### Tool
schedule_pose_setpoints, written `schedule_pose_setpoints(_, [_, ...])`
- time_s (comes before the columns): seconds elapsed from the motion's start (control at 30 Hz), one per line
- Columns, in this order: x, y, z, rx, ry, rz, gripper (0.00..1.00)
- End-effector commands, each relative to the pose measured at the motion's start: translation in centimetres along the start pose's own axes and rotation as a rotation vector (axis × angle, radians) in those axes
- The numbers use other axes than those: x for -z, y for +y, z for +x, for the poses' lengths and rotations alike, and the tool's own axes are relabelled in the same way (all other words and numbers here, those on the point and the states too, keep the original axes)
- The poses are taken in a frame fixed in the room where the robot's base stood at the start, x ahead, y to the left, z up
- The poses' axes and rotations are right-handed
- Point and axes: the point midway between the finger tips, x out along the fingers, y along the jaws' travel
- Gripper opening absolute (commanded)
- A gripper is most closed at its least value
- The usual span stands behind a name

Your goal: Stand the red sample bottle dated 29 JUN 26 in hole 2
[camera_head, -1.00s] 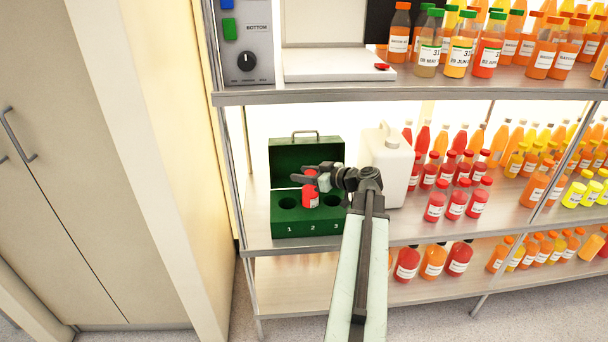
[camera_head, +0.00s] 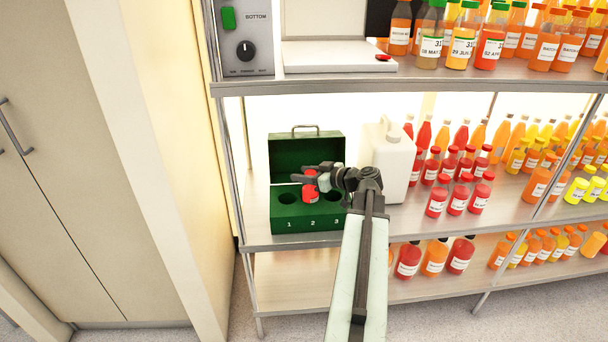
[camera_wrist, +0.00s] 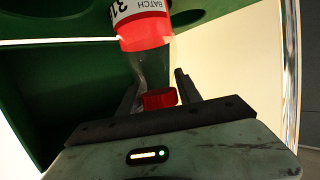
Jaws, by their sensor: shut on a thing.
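The red sample bottle (camera_head: 311,189) is upright at the middle hole of the green box (camera_head: 279,224), marked 2. My gripper (camera_head: 306,173) is shut on it near its top. In the wrist view the bottle's red cap (camera_wrist: 160,98) sits between my fingers (camera_wrist: 158,90), with a clear neck, red juice and a white label (camera_wrist: 138,10) beyond. The label reads BATCH and part of a number; its date is not readable. The bottle's foot overlaps hole 2; I cannot tell how deep it is. Holes 1 (camera_head: 288,198) and 3 (camera_head: 333,196) look empty.
The box's open lid (camera_head: 290,150) stands behind the holes. A white jug (camera_head: 388,160) is close on the right, with several red bottles (camera_head: 460,195) beyond it. A shelf (camera_head: 420,87) is above and a metal post (camera_head: 228,130) is on the left.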

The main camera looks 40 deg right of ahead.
Motion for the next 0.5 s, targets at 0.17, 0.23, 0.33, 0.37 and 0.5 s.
schedule_pose_setpoints(0.17, [0.08, 0.0, -0.02, 0.0, 0.001, 0.0, 0.57])
schedule_pose_setpoints(0.23, [0.08, 0.0, -0.01, 0.0, 0.0, 0.0, 0.66])
schedule_pose_setpoints(0.33, [0.07, -0.01, -0.01, 0.0, 0.0, 0.0, 0.66])
schedule_pose_setpoints(0.37, [0.07, -0.01, -0.01, 0.0, 0.0, 0.0, 0.66])
schedule_pose_setpoints(0.5, [0.06, -0.01, -0.08, 0.0, 0.0, 0.0, 0.66])
